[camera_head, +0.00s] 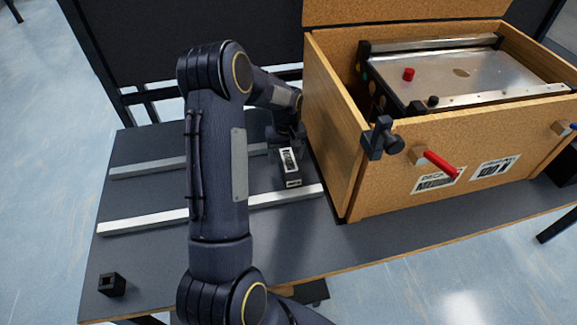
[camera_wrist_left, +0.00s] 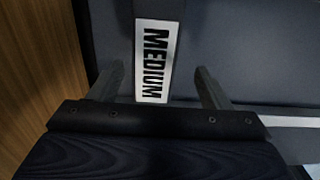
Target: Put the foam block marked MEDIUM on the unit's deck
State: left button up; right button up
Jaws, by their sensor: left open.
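The dark foam block (camera_head: 290,175) with white labels lies on the dark table, left of the wooden crate. In the left wrist view its label (camera_wrist_left: 155,62) reads MEDIUM. My left gripper (camera_wrist_left: 159,70) is open, its fingers pointing toward the block, with the label between them in the picture. In the head view the left gripper (camera_head: 287,137) is at the block's far end, partly hidden by my arm. I cannot tell whether the fingers touch the block. The unit's metal deck (camera_head: 460,75) lies inside the crate, with a red knob on it. My right gripper is out of view.
The wooden crate (camera_head: 328,125) has high walls close to the right of the block. A black clamp (camera_head: 381,140) and a red-handled latch (camera_head: 440,165) stick out from its front. Metal rails (camera_head: 145,221) cross the table. A small black cube (camera_head: 111,284) sits front left.

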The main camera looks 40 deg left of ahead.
aim_at(289, 159)
pick_arm(q)
jog(key=f, duration=0.5)
jog(key=shift+w+d, duration=0.25)
jog(key=shift+d, duration=0.05)
jog(key=shift+r, duration=0.1)
jog(key=c, duration=1.1)
